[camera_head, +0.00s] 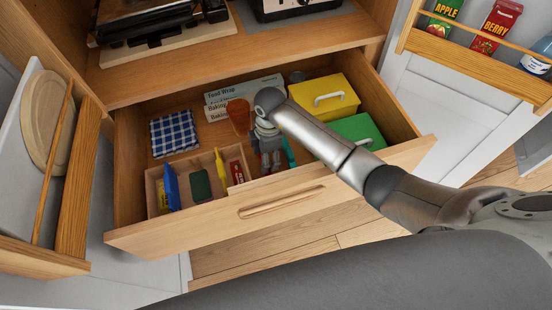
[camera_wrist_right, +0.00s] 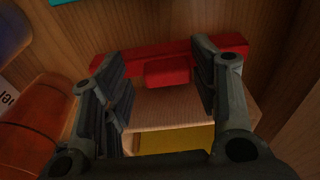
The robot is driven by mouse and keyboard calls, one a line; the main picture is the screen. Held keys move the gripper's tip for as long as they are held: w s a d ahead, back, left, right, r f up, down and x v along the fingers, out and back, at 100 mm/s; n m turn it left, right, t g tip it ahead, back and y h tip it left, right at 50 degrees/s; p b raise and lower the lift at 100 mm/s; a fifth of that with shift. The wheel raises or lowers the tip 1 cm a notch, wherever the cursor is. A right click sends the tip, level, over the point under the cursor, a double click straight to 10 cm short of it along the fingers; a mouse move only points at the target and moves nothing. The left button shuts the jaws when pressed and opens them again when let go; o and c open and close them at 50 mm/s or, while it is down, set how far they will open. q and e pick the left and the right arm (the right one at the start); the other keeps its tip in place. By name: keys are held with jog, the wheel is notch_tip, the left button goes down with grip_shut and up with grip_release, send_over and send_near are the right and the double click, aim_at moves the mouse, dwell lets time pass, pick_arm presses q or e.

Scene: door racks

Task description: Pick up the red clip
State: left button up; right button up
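The red clip (camera_wrist_right: 167,73) shows in the right wrist view as a red bar with a short block projecting from its middle. My left gripper is not in view.
A checked cloth (camera_head: 173,133) lies left.

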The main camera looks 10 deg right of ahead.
jog(key=shift+w+a+f, duration=0.1)
jog(key=shift+w+a, duration=0.05)
jog(key=shift+a, duration=0.05)
jog(key=c, duration=0.6)
jog(key=shift+c, duration=0.2)
